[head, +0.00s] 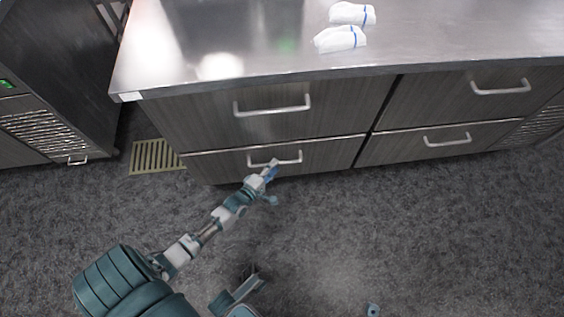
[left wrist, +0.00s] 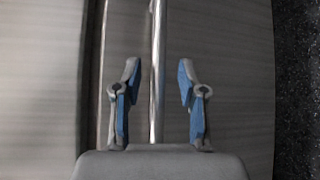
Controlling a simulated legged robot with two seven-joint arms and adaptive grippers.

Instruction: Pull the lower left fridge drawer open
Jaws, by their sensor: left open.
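The lower left drawer (head: 222,163) of the steel-topped fridge counter has a grey wood-grain front and looks shut. Its metal bar handle (head: 290,160) runs across the front. My left gripper (head: 270,170) is open at this handle in the head view and covers part of it. In the left wrist view, the handle (left wrist: 157,60) runs upright between the two blue-padded fingers of my left gripper (left wrist: 158,85). A gap shows on each side of the bar.
The upper left drawer (head: 190,113) is just above, with its own handle (head: 272,106). Two more drawers are to the right. White rolled cloths (head: 340,38) lie on the steel top (head: 440,35). A yellowish floor grate (head: 154,156) is at left.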

